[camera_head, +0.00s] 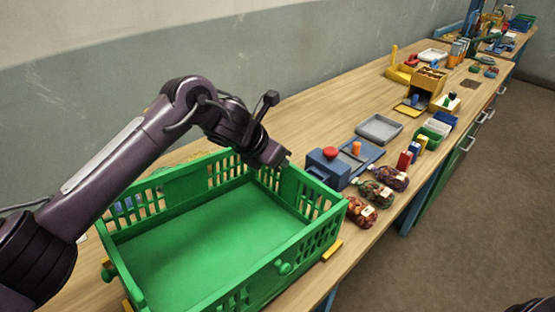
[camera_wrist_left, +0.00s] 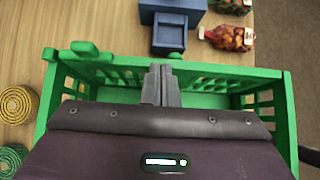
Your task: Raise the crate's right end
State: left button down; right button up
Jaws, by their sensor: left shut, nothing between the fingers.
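The green crate (camera_head: 190,235) stands on the wooden table and looks empty. Its slotted right end wall (camera_head: 302,193) faces the blue device. My left gripper (camera_head: 284,160) is at the far right corner of the crate, near the rim of the right end. In the left wrist view the fingers (camera_wrist_left: 162,84) are together with nothing between them, and they overlap the crate's rim (camera_wrist_left: 215,69). I cannot tell whether they touch it. My right gripper is not in view.
A blue device with a red knob (camera_head: 329,160) stands close beyond the right end. Several filled sacks (camera_head: 361,212) lie beside it near the table's front edge. A grey tray (camera_head: 379,129) is farther back. Two coiled rolls (camera_wrist_left: 15,104) show left of the crate in the wrist view.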

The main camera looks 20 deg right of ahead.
pick_arm(q)
jog(key=shift+s, duration=0.1)
jog(key=b+v, duration=0.1)
jog(key=v, duration=0.6)
jog(key=shift+a+r+b, duration=0.15)
jog(key=shift+r+b, duration=0.15)
jog(key=shift+b, duration=0.1)
